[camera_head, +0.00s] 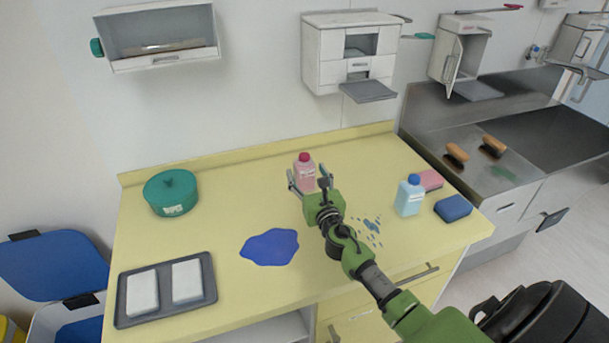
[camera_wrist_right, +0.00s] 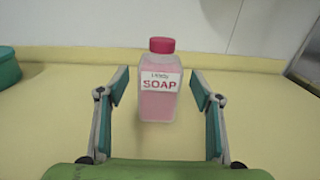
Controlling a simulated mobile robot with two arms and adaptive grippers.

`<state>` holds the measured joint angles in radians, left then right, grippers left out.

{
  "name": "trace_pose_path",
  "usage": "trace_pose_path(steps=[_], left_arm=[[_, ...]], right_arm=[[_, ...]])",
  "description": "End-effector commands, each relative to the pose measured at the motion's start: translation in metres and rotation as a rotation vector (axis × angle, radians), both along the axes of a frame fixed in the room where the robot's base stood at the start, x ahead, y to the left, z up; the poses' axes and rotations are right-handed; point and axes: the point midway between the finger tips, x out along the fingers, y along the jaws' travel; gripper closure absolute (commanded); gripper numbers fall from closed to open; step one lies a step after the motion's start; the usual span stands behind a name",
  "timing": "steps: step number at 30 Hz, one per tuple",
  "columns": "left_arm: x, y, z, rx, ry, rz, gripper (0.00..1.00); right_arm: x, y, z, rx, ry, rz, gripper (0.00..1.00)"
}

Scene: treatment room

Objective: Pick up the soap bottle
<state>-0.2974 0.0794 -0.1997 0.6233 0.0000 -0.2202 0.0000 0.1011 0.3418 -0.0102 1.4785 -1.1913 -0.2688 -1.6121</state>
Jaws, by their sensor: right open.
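The soap bottle (camera_head: 304,167) is a pink bottle with a red cap, upright on the yellow counter (camera_head: 225,215) near its back. In the right wrist view the soap bottle (camera_wrist_right: 158,98) shows its label reading SOAP, centred ahead between the fingers. My right gripper (camera_head: 308,187) is open and empty, with one finger on either side in front of the bottle. In the right wrist view my right gripper's fingertips (camera_wrist_right: 159,88) show a gap on both sides of the bottle. My left gripper is not in view.
A light-blue bottle (camera_head: 410,196), a pink sponge (camera_head: 431,180) and a blue sponge (camera_head: 453,208) stand at right. A teal pot (camera_head: 171,193) and grey tray (camera_head: 122,289) are at left.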

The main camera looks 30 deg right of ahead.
Motion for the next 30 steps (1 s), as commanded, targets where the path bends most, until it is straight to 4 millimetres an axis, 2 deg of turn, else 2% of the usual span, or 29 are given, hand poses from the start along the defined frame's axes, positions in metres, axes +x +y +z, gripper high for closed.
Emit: trace_pose_path(steps=[3,6,15,21,30], left_arm=[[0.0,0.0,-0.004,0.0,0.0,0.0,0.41],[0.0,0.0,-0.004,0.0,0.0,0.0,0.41],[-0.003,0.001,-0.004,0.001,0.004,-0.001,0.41],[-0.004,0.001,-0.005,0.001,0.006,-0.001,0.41],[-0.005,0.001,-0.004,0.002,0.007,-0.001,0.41]], right_arm=[[0.016,-0.005,-0.002,0.003,-0.002,-0.001,0.4],[0.024,-0.007,-0.002,0.002,-0.001,-0.001,0.4],[0.027,-0.008,-0.002,0.001,0.0,0.0,0.4],[0.027,-0.008,-0.002,0.001,0.0,0.0,0.92],[0.027,-0.008,0.001,0.0,-0.003,0.0,0.93]])
